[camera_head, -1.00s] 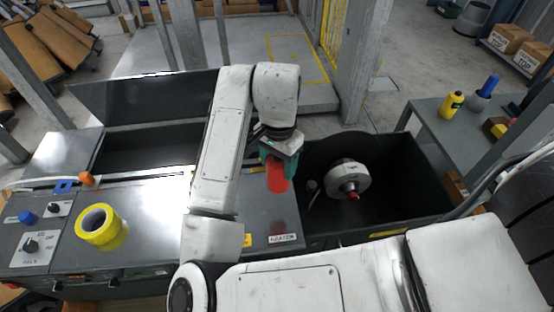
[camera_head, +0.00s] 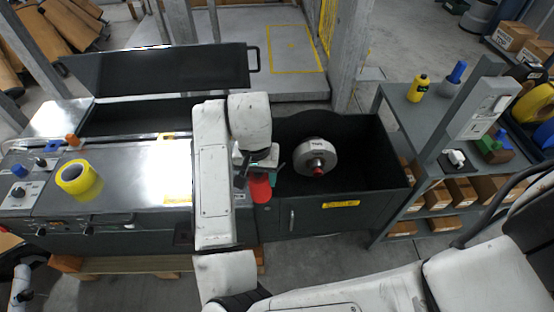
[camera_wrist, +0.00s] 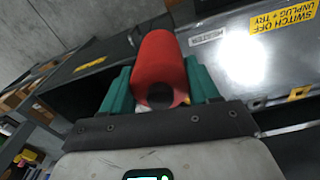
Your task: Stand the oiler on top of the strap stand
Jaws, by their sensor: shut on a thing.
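My gripper (camera_wrist: 160,88) has teal fingers shut on a red cylinder (camera_wrist: 160,62), gripping its sides. It has a dark round end toward the wrist camera. In the head view my gripper (camera_head: 258,172) holds the red cylinder (camera_head: 260,188) low at the front left edge of a dark open bin. I take this cylinder as the oiler; its far end is hidden. No label shows which thing is the strap stand. The grey shelf stand (camera_head: 399,103) at the right may be it. A yellow bottle (camera_head: 419,87) and a blue-topped grey piece (camera_head: 455,76) stand on its top.
The dark bin (camera_head: 385,165) holds a white round unit (camera_head: 316,157) with a red knob. A yellow tape roll (camera_head: 77,178) lies on the machine at left. A grey post (camera_head: 480,108) rises from the shelf stand. Floor shows between bin and shelf stand.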

